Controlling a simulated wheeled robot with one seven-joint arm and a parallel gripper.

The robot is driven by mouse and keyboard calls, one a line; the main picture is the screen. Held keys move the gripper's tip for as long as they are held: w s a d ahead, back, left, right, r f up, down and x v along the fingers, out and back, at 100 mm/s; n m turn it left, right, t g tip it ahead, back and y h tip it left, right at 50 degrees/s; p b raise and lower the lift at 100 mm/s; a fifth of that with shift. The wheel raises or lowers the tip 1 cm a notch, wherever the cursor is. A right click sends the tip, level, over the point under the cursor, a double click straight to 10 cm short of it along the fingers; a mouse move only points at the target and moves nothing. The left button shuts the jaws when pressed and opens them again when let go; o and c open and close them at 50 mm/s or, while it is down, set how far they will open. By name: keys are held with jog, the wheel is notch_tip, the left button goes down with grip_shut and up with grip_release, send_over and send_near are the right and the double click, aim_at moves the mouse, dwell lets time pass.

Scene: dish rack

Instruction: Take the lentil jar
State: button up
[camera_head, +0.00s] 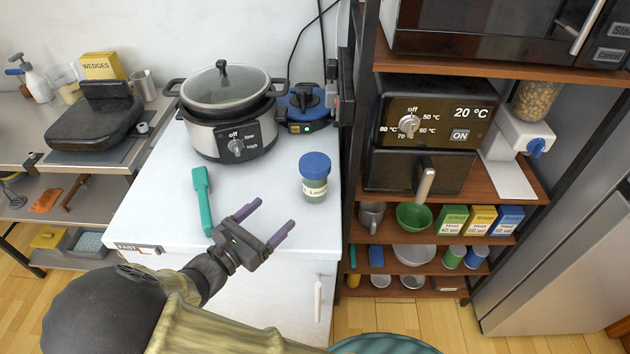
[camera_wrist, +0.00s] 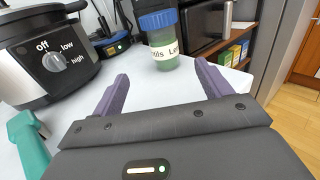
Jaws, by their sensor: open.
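The lentil jar (camera_head: 314,178) has a blue lid, a clear body with green contents and a white label. It stands upright on the white counter near its right edge. In the wrist view the jar (camera_wrist: 161,42) stands ahead, between the directions of my two fingers, with "Lentils" partly readable. My gripper (camera_head: 271,221) has purple fingers, open and empty. It is at the counter's front, to the lower left of the jar and apart from it. In the wrist view my gripper (camera_wrist: 163,88) shows both fingertips short of the jar.
A teal-handled object (camera_head: 203,200) lies left of my gripper. A slow cooker (camera_head: 232,140) and a blue appliance (camera_head: 304,108) stand behind. The shelf unit (camera_head: 359,215) rises just right of the counter. The white counter (camera_head: 255,185) is clear around the jar.

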aim_at(306, 185)
jog(key=shift+w, duration=0.1)
jog(key=x, duration=1.2)
jog(key=shift+d, duration=0.15)
jog(key=x, duration=0.5)
jog(key=shift+d+f, duration=0.1)
jog(key=shift+d, duration=0.15)
